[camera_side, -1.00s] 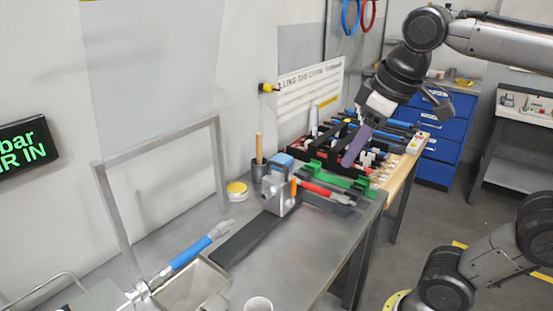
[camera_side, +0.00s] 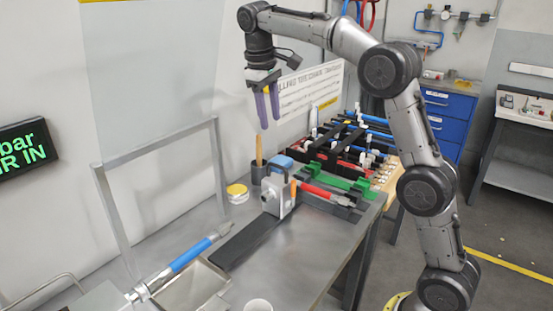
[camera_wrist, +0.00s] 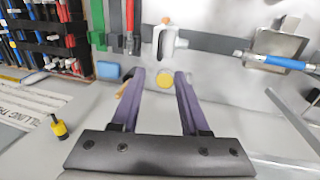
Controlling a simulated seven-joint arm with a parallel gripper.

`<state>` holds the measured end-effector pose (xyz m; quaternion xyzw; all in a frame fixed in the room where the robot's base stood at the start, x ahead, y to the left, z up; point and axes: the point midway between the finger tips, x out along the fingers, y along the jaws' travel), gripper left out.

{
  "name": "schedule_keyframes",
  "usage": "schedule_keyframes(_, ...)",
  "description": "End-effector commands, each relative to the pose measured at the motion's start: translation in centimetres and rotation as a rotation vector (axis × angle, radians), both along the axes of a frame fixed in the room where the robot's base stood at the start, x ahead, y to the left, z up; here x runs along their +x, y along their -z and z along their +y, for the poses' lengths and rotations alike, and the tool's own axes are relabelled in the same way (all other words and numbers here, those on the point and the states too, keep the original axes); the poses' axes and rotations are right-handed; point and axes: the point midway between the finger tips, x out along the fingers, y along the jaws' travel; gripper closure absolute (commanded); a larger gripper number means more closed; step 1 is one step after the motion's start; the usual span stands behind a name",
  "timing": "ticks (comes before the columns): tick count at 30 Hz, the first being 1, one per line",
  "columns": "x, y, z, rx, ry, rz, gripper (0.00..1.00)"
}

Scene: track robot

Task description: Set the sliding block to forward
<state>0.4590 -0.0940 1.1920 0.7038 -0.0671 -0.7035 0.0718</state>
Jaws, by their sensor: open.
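The sliding block (camera_side: 279,201) is a grey upright block with an orange handle. It sits at the rack end of a dark flat rail (camera_side: 246,241) on the metal bench. In the wrist view the block (camera_wrist: 166,43) stands ahead of the fingers, near the top middle, on the rail (camera_wrist: 206,41). My gripper (camera_side: 269,122) has two purple fingers pointing down. It is open and empty, well above the bench and apart from the block. In the wrist view my gripper (camera_wrist: 160,75) shows a clear gap between its fingertips.
A yellow-lidded jar (camera_side: 237,192) and a dark cup (camera_side: 258,173) with a wooden handle stand behind the block. A green holder (camera_side: 346,183) and red tool (camera_side: 323,194) lie to its right. A blue-handled tool (camera_side: 190,254) lies left, by a metal tray (camera_side: 190,287).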

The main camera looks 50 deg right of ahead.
Motion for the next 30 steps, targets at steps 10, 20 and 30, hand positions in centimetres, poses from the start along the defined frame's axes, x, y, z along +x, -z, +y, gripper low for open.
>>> schedule_keyframes(10,-0.2,4.9,-1.1,0.001,0.004,0.004,0.55)
schedule_keyframes(20,-0.2,10.9,-2.2,0.002,0.003,0.005,0.55)
schedule_keyframes(30,-0.1,13.3,-2.7,0.001,0.002,0.001,0.55)
